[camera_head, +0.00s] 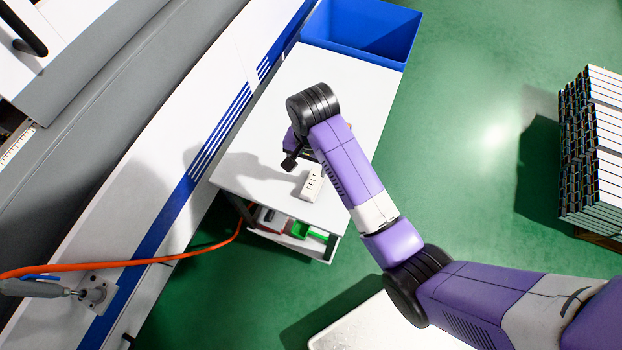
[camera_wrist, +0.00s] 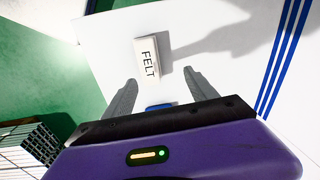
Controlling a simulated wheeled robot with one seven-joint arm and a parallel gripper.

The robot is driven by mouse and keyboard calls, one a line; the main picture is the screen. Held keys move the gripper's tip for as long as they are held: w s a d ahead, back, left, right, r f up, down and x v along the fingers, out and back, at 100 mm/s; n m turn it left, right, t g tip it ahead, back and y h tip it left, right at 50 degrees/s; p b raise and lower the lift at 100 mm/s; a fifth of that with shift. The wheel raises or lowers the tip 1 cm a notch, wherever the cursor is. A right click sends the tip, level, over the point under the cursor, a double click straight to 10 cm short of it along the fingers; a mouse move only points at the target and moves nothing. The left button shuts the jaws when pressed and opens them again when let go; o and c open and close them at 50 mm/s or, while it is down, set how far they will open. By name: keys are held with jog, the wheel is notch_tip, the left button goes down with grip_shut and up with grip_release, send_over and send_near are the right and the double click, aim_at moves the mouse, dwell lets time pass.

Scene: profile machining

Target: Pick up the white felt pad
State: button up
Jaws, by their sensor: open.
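The white felt pad (camera_head: 311,184) is a small white block with "FELT" on it. It lies on the white tabletop near the table's front edge. In the wrist view the pad (camera_wrist: 148,57) lies ahead of my gripper (camera_wrist: 158,88), slightly left of the middle line between the fingers. The two dark fingers are spread apart with nothing held between them. In the head view my gripper (camera_head: 289,161) is above the table, up and left of the pad, partly hidden by my arm.
The white table (camera_head: 250,176) has a shelf below with a green item (camera_head: 300,229). A blue bin (camera_head: 360,30) stands at its far end. A white machine with blue stripes (camera_head: 222,125) borders the left side. An orange hose (camera_head: 130,264) crosses lower left. Stacked profiles (camera_head: 597,150) stand right.

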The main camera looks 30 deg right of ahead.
jog(key=shift+s+f+m+g, duration=0.15)
jog(key=shift+s+m+g, duration=0.3)
jog(key=shift+s, duration=0.6)
jog(key=shift+w+d+f, duration=0.1)
jog(key=shift+f, duration=1.8)
jog(key=shift+w+d+f, duration=0.1)
jog(key=shift+f, duration=1.75)
jog(key=c, duration=1.4)
grip_shut()
jog(key=shift+r, duration=0.1)
notch_tip(320, 180, up, 12)
notch_tip(320, 180, up, 8)
jog(key=p, duration=0.8)
send_over(312, 181)
jog(key=shift+s, duration=0.1)
